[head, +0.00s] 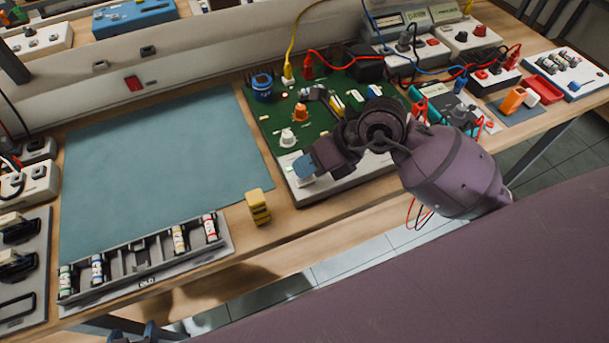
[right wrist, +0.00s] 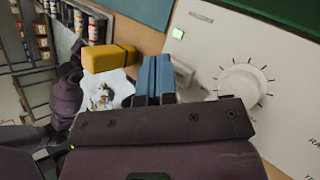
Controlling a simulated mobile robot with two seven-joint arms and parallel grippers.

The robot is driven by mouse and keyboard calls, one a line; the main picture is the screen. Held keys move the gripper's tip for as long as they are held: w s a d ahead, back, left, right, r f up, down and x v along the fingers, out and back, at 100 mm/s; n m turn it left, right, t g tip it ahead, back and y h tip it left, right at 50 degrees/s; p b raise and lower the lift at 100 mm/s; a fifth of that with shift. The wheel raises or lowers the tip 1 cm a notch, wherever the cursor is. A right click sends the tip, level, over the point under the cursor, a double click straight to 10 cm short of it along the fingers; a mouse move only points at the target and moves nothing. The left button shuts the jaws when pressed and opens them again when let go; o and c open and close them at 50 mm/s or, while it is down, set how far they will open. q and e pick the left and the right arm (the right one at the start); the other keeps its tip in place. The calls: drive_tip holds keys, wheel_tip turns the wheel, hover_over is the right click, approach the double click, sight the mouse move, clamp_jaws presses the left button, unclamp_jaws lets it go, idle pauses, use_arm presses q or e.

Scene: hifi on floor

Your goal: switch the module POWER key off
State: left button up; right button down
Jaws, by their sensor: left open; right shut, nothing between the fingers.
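The module is a green circuit board (head: 270,118) with a pale front panel (head: 345,180) on the bench. In the right wrist view the panel (right wrist: 285,130) shows a lit green indicator (right wrist: 178,33), a white key (right wrist: 183,72) and a white knob (right wrist: 242,82). I take the white key for the POWER key; its label is not readable. My right gripper (head: 304,167) is shut and empty over the panel's left end. Its blue fingertips (right wrist: 154,72) are right beside the key; contact cannot be told. My left gripper (head: 148,331) is open at the bottom edge, mostly cut off, away from the module.
A yellow block (head: 258,206) stands left of the panel. A grey rack (head: 140,268) with several small cylinders lies along the front edge. A teal mat (head: 160,170) is clear. Yellow, red and blue cables run behind and right of the board to other devices.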

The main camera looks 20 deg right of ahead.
drive_tip(key=shift+f, duration=0.25)
drive_tip(key=shift+f, duration=0.25)
idle(0.5)
drive_tip(key=shift+r+p, duration=0.5)
